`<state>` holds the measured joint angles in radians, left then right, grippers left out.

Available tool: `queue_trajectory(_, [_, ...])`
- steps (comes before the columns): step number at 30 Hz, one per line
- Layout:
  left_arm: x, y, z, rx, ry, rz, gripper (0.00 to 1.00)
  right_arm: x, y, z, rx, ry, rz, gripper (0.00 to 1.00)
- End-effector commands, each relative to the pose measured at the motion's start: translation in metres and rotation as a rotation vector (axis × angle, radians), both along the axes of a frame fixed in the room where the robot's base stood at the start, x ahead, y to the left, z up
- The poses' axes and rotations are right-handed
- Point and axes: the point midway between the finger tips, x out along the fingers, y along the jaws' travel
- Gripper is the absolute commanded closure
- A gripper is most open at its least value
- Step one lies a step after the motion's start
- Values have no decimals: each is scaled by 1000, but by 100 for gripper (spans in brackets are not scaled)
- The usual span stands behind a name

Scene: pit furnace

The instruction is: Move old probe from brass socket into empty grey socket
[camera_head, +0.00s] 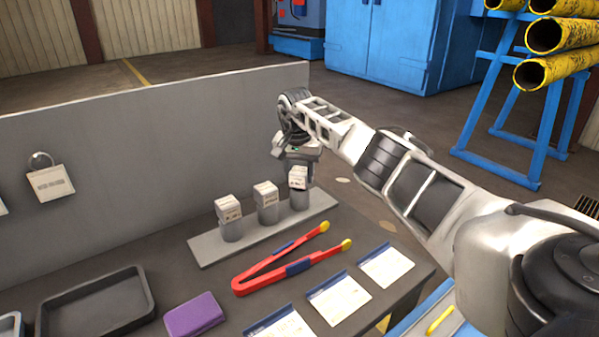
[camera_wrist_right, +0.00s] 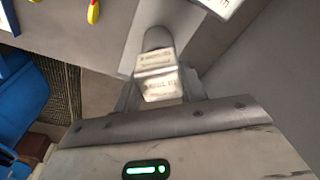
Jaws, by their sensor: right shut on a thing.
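My right gripper (camera_head: 298,168) is over the right end of a grey strip (camera_head: 212,252) on the bench. It is shut on the rightmost of three white labelled blocks (camera_head: 298,180), which sits on a grey cylinder (camera_head: 300,200). The right wrist view shows this block (camera_wrist_right: 158,72) between the two fingers, with the cylinder (camera_wrist_right: 158,38) beyond it. Two similar blocks, one in the middle (camera_head: 265,195) and one at left (camera_head: 228,208), stand upright on their cylinders. I cannot make out a brass socket, an empty grey socket or a probe. My left gripper is not in view.
Red tongs with yellow tips (camera_head: 290,265) lie in front of the strip. A purple block (camera_head: 194,315), a dark tray (camera_head: 95,305) and several cards (camera_head: 338,298) are on the bench. A grey panel (camera_head: 150,150) stands behind; a tag (camera_head: 50,183) hangs on it.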

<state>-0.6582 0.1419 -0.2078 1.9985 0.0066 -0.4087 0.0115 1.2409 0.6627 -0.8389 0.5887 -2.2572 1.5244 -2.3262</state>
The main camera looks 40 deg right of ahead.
Motion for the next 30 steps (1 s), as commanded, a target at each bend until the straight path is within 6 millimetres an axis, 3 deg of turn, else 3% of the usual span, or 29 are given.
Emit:
queue_trajectory(24, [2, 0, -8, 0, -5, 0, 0, 0, 0, -13, 1, -1, 0, 85])
queue_trajectory(25, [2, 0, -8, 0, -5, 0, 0, 0, 0, -12, 1, -2, 0, 53])
queue_trajectory(30, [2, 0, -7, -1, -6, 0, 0, 0, 0, -12, 1, -1, 0, 49])
